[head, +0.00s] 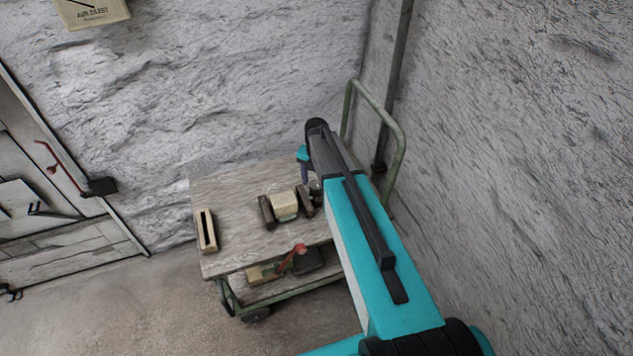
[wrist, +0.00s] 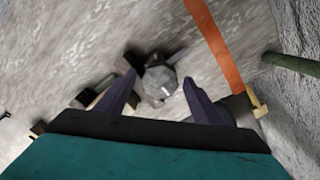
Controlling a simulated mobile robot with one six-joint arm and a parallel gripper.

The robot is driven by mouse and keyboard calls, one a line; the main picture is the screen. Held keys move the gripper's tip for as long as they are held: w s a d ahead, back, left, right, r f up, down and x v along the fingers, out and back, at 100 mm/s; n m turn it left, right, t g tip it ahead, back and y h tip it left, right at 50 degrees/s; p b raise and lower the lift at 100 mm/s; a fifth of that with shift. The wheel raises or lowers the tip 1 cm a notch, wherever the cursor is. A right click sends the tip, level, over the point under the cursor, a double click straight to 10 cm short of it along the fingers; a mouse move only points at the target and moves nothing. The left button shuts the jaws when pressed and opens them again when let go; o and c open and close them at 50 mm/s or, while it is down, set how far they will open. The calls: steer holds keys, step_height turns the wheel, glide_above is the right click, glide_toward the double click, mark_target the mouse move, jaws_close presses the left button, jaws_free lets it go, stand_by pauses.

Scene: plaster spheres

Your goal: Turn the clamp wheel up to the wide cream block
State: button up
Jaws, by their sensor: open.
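The wide cream block (head: 285,205) sits on the cart top between two dark jaws of the clamp (head: 266,212). The clamp wheel (wrist: 160,84) shows in the wrist view as a grey, many-sided knob with a small pale mark. My gripper (wrist: 160,78) is open, with one finger on each side of the wheel; I cannot tell whether they touch it. In the head view my gripper (head: 305,172) is over the clamp's right end, and my arm hides part of that end. The block is mostly hidden in the wrist view.
The wooden cart (head: 235,185) has a green handle (head: 400,150) near the right wall. A slotted pale block (head: 206,232) stands at its left edge. A red-handled item (head: 292,259) lies on the lower shelf. An orange strip (wrist: 215,45) passes right of the wheel.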

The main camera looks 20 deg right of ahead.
steer(key=shift+f, duration=0.1)
steer(key=c, duration=1)
